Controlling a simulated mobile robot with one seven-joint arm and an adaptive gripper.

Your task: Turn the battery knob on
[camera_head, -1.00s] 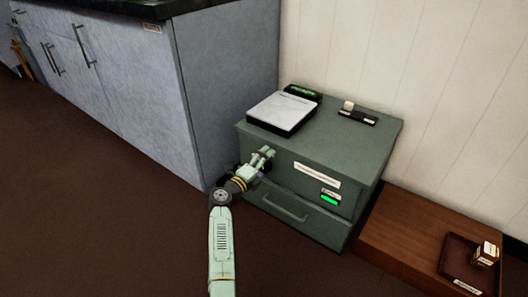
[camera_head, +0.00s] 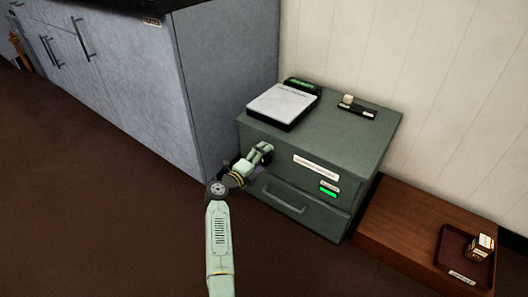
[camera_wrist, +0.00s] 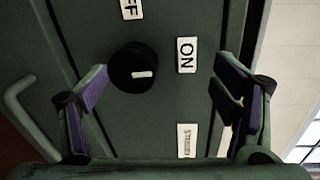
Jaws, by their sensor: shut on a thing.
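The round black battery knob (camera_wrist: 133,68) is on the green cabinet's front (camera_head: 312,183), with a white mark on its face pointing right. An ON label (camera_wrist: 186,55) is right of it, part of an OFF label (camera_wrist: 131,9) above, and another label (camera_wrist: 187,140) at lower right. My gripper (camera_head: 264,151) is at the cabinet's upper front, hiding the knob in the head view.
A drawer handle (camera_head: 285,201) is below my gripper, and a green lit indicator (camera_head: 328,191) is to its right. A device with a white top (camera_head: 282,104) and a small black item (camera_head: 358,107) are on the cabinet. A low wooden stand (camera_head: 400,230) is at right, blue-grey cupboards (camera_head: 130,90) at left.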

